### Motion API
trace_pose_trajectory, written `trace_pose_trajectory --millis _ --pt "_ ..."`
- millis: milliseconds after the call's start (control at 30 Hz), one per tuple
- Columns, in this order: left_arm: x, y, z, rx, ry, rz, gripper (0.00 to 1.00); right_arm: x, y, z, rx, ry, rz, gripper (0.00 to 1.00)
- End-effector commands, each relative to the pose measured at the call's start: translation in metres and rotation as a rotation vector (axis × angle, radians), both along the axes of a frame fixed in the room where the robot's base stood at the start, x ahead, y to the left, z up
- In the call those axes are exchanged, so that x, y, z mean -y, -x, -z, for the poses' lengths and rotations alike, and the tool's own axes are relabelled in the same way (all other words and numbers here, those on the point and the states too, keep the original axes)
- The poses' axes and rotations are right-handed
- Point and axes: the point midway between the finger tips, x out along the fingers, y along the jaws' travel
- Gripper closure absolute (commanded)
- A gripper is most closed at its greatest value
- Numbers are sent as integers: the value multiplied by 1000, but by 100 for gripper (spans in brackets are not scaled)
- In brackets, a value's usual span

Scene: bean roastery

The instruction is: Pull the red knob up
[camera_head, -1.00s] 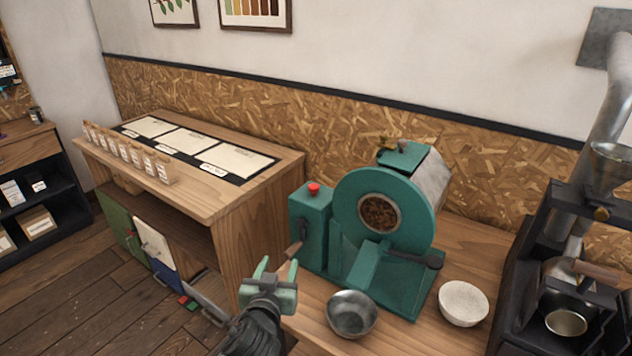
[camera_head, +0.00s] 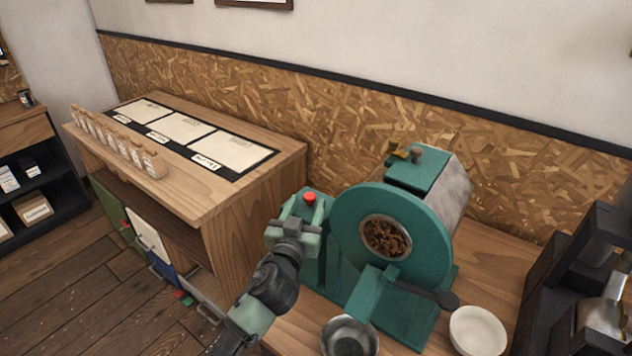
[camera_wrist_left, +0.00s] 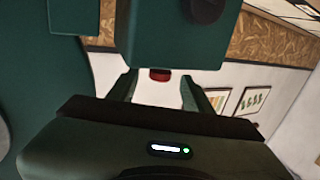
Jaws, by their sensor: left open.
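The red knob (camera_head: 309,197) sits on top of the green box (camera_head: 316,256) at the left side of the green roaster (camera_head: 400,232). My left gripper (camera_head: 304,208) is open in front of this box, its fingers pointing at the knob. In the left wrist view the red knob (camera_wrist_left: 159,75) shows in the gap between the two open fingertips of the gripper (camera_wrist_left: 157,84), slightly beyond them. I cannot tell if a finger touches it. My right gripper is not in view.
A metal bowl (camera_head: 348,338) and a white bowl (camera_head: 478,331) stand in front of the roaster. A dark-handled scoop (camera_head: 425,293) juts from its front. A wooden cabinet (camera_head: 250,190) with cards stands at left. Dark equipment (camera_head: 575,270) stands at right.

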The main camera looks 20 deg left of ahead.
Motion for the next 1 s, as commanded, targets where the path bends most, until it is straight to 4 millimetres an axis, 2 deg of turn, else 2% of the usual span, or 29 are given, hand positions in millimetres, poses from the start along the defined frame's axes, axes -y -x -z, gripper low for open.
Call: trace_pose_trajectory --millis 233,433,667,867,900,1000 --pt "-2 -36 -3 0 -2 -1 50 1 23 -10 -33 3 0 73" --pt "-2 -62 -2 0 0 0 50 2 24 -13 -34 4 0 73" --pt "-3 -73 0 -1 0 0 50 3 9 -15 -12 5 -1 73" --pt "-3 -73 0 -1 0 0 50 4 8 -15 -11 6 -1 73" --pt "-3 -73 0 -1 0 0 53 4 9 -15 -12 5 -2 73" --pt "-3 -73 0 -1 0 0 80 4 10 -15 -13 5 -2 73"
